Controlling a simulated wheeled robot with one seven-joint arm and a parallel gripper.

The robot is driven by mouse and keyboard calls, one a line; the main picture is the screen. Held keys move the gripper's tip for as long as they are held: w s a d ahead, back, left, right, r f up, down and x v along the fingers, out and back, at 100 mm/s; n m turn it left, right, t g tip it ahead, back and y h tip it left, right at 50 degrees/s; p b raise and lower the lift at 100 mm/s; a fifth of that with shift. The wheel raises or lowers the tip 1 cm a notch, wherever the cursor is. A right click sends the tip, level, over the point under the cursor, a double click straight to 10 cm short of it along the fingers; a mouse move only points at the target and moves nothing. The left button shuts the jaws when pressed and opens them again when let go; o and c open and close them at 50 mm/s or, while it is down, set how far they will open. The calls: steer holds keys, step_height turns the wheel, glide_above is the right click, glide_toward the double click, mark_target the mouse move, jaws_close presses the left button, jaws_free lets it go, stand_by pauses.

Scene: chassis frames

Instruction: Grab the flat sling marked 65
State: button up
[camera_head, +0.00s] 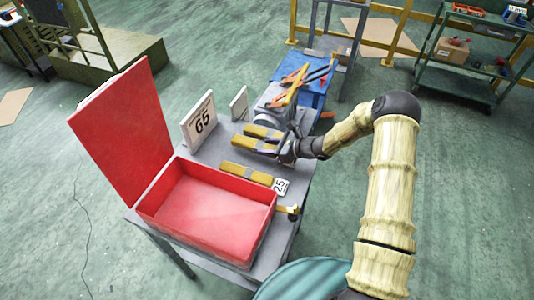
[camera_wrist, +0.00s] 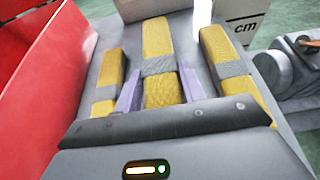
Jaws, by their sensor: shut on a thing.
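Three yellow flat slings with grey bands lie side by side on the grey table (camera_head: 228,138). My gripper (camera_head: 283,148) is over their near ends. In the wrist view its two purple fingers (camera_wrist: 160,76) stand on either side of the middle sling (camera_wrist: 157,38), shut on it. That sling also shows in the head view (camera_head: 250,143). Another sling (camera_wrist: 109,72) lies to its left, nearer the red box, and one (camera_wrist: 227,58) to its right. A white sign marked 65 (camera_head: 200,121) stands at the table's back edge. No number is readable on the held sling.
A red box (camera_head: 205,225) with its lid (camera_head: 122,130) raised stands at the table's front left. A tag marked 25 (camera_head: 280,186) is beside the nearest sling. A second sign (camera_head: 239,103) and grey machinery (camera_head: 272,105) stand beyond the slings.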

mark_target(268, 147)
step_height(268, 147, up, 6)
steer(key=shift+b, duration=0.4)
steer(key=shift+r, duration=0.1)
steer(key=shift+a, duration=0.1)
